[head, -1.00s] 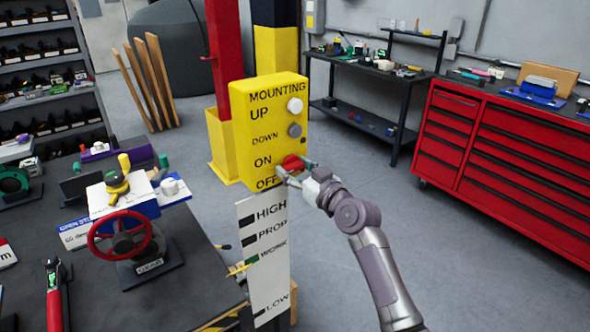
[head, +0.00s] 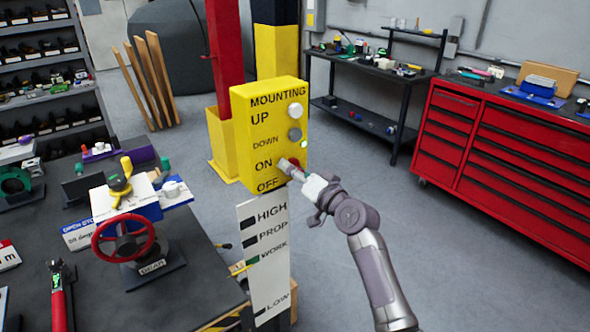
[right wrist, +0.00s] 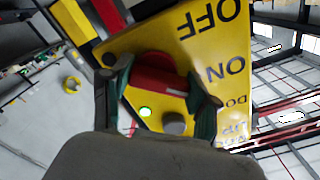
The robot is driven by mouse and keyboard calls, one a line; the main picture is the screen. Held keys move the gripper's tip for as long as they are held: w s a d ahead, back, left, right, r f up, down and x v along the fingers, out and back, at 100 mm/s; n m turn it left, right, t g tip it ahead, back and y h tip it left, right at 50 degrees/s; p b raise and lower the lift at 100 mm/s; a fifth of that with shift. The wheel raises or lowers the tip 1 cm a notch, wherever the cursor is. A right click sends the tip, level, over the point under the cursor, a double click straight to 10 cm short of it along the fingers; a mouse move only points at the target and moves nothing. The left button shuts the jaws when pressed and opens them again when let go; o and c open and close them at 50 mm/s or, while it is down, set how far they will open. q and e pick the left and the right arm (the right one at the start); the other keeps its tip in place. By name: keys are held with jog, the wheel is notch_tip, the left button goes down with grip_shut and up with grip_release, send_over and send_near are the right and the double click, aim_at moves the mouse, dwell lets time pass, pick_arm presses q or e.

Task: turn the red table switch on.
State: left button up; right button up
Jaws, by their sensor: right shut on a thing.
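The yellow control box (head: 245,135) stands on a post in the middle of the head view, with UP, DOWN, ON and OFF labels. The red switch (head: 295,162) is on its front beside the ON and OFF labels, partly hidden by my right gripper (head: 289,167). In the right wrist view, the red switch (right wrist: 158,82) lies between the two fingers of my right gripper (right wrist: 162,98), which is shut on it. A small green light (head: 304,145) glows on the box. It also shows in the right wrist view (right wrist: 145,111). My left gripper is out of view.
A white button (head: 295,111) and a grey button (head: 295,134) sit above the switch. A dark table with a red handwheel (head: 123,240) is at the left. A red tool cabinet (head: 510,150) stands at the right. The floor between is clear.

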jog(key=shift+f, duration=0.1)
dwell(0.5)
jog(key=o, duration=1.2)
jog(key=shift+c, duration=0.2)
jog(key=v, duration=1.2)
